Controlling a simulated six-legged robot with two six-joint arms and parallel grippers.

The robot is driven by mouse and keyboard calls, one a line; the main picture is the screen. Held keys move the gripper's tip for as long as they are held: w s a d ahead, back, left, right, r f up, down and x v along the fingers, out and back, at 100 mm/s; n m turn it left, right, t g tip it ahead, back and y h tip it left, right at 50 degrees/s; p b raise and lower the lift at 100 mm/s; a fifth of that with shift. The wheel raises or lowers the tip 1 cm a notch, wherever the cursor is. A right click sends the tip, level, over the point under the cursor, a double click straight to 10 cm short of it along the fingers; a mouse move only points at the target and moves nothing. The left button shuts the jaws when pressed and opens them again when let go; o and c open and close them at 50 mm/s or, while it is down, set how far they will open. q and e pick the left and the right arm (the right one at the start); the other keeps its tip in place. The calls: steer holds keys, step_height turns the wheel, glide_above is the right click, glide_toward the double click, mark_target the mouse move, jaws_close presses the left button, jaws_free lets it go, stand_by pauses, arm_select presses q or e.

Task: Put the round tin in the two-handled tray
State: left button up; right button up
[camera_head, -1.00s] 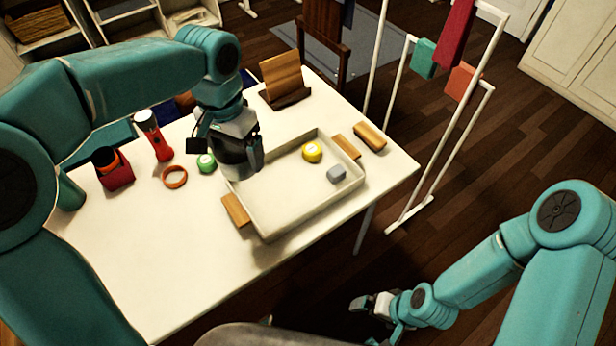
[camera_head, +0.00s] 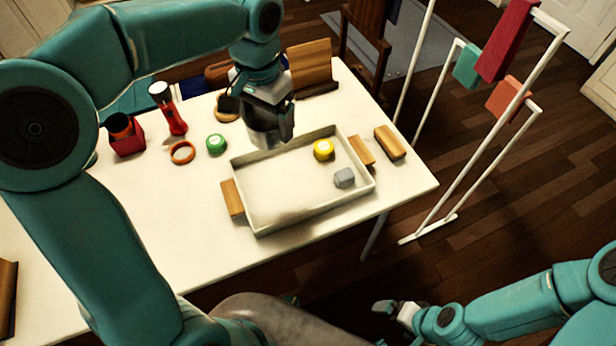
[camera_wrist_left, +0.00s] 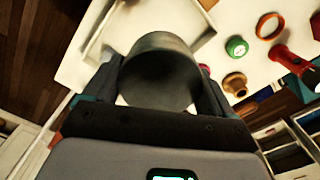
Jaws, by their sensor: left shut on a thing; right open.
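The round tin (camera_wrist_left: 160,75), a dark grey cylinder, is between the fingers of my left gripper (camera_head: 268,125). The gripper is shut on it; its lower part (camera_head: 268,140) shows in the head view. It is at the back rim of the white two-handled tray (camera_head: 240,178), towards the left; its height above the rim is hard to tell. The tray has wooden handles and holds a yellow round thing (camera_head: 323,150) and a grey block (camera_head: 344,178). My right gripper (camera_head: 388,309) is open and empty, low beyond the table's front edge.
Left of the tray lie a green round thing (camera_head: 216,144), an orange ring (camera_head: 182,153), a red flashlight (camera_head: 170,112) and a red holder (camera_head: 125,138). A wooden block (camera_head: 390,143) lies right of the tray, a wooden stand (camera_head: 312,68) behind. The tray's middle is clear.

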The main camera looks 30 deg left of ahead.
arm_select(q)
steer(key=b, duration=0.2)
glide_above(274, 189)
step_height(274, 189, down, 15)
steer(key=shift+f, duration=0.15)
step_height(274, 189, down, 4)
steer(key=shift+f, duration=0.6)
steer(key=shift+r, duration=0.1)
steer(key=shift+b, duration=0.35)
steer(key=o, duration=0.9)
steer(key=shift+f, duration=0.2)
steer(key=shift+c, duration=0.2)
steer(key=shift+r, duration=0.35)
step_height(274, 189, up, 12)
steer(key=p, duration=0.1)
steer(key=shift+f, duration=0.15)
